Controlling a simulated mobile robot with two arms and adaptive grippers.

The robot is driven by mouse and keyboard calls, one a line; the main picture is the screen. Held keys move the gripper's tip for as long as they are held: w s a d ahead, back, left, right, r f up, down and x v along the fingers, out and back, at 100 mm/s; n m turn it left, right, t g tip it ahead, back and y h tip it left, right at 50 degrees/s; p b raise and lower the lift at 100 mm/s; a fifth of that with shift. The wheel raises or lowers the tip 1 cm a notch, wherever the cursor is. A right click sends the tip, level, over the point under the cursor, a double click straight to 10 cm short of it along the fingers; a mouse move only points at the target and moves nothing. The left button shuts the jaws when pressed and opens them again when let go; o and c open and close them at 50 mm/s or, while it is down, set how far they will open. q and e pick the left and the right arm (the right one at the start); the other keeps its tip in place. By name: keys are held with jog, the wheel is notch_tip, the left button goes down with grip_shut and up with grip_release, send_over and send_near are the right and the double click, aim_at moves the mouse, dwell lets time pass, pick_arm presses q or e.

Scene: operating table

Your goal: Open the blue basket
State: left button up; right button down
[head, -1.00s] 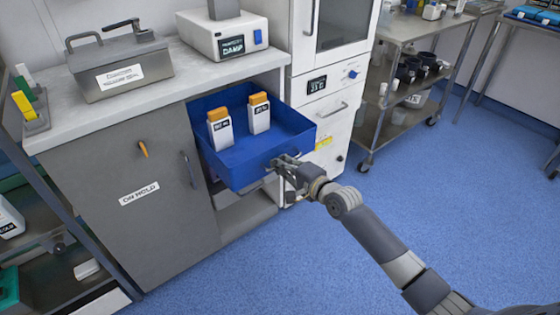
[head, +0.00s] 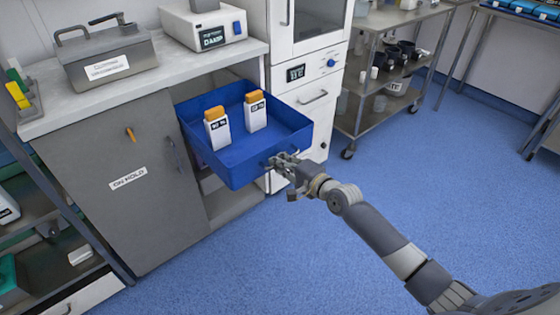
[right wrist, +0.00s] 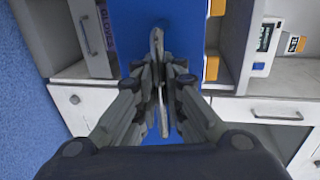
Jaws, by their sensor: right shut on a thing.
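The blue basket (head: 240,165) is a drawer-like tray under the counter in the head view, pulled well out of its opening. Two white bottles with orange caps, a left one (head: 217,130) and a right one (head: 255,113), stand upright in it. My right gripper (head: 283,164) is at the basket's front, shut on its handle. In the right wrist view my right gripper (right wrist: 160,82) is closed around the thin handle, with the blue basket (right wrist: 183,25) behind it. My left gripper is not in view.
A grey cabinet door (head: 120,180) marked "ON HOLD" stands left of the basket. A white cabinet (head: 310,95) stands right of it. A metal cart (head: 395,75) is farther right. The blue floor (head: 430,190) in front is clear.

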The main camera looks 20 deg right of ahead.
jog(key=shift+r, duration=0.1)
jog(key=c, duration=2)
grip_release()
jog(key=v, duration=1.2)
